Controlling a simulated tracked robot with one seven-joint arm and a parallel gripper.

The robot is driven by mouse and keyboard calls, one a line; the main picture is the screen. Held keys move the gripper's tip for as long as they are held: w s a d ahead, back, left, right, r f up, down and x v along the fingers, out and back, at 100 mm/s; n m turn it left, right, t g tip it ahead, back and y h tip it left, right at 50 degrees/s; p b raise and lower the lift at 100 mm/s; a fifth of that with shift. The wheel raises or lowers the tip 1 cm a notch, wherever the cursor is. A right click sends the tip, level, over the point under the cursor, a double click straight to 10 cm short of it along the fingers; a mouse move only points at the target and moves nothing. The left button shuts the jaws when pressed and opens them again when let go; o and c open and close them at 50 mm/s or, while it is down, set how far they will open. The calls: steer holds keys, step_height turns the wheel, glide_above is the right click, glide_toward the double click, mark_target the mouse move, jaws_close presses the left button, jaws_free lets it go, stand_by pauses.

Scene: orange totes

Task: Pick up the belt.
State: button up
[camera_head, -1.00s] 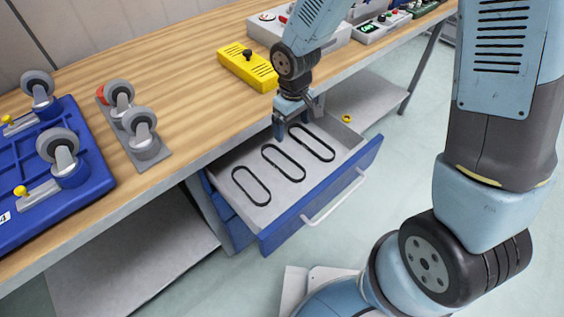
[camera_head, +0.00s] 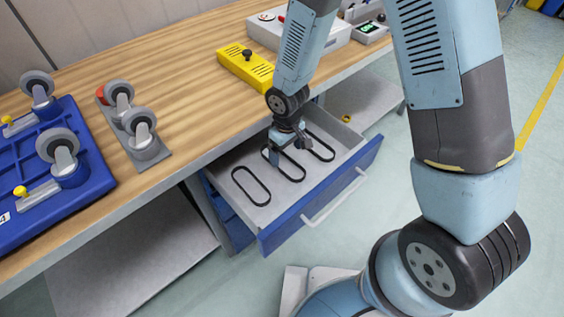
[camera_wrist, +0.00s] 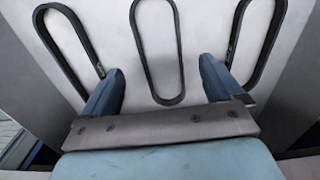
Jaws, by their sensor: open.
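Three black oval belts lie flat and side by side in the open drawer: a left one (camera_head: 261,181), a middle one (camera_head: 293,182) and a right one (camera_head: 331,149). My gripper (camera_head: 288,150) is over the middle belt, which it partly hides in the head view. In the wrist view my gripper (camera_wrist: 161,66) is open and empty, pointing down. Its fingers are apart on either side of the middle belt (camera_wrist: 168,103), with the outer belts beyond them. I cannot tell the exact height of the fingertips over the drawer floor.
The drawer (camera_head: 322,192) has grey insides and a blue front with a handle. The wooden bench top (camera_head: 205,95) overhangs its back. A yellow box (camera_head: 245,65), a caster plate (camera_head: 145,155) and a blue tote (camera_head: 85,185) are on the bench.

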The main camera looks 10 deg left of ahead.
mark_target(285, 166)
steer(key=shift+w+a+f, duration=0.1)
steer(key=shift+f, duration=1.2)
steer(key=shift+w+a+f, duration=0.1)
steer(key=shift+f, duration=1.2)
steer(key=c, duration=1.1)
steer(key=shift+c, duration=0.2)
steer(key=shift+r, duration=0.15)
step_height(285, 166, up, 10)
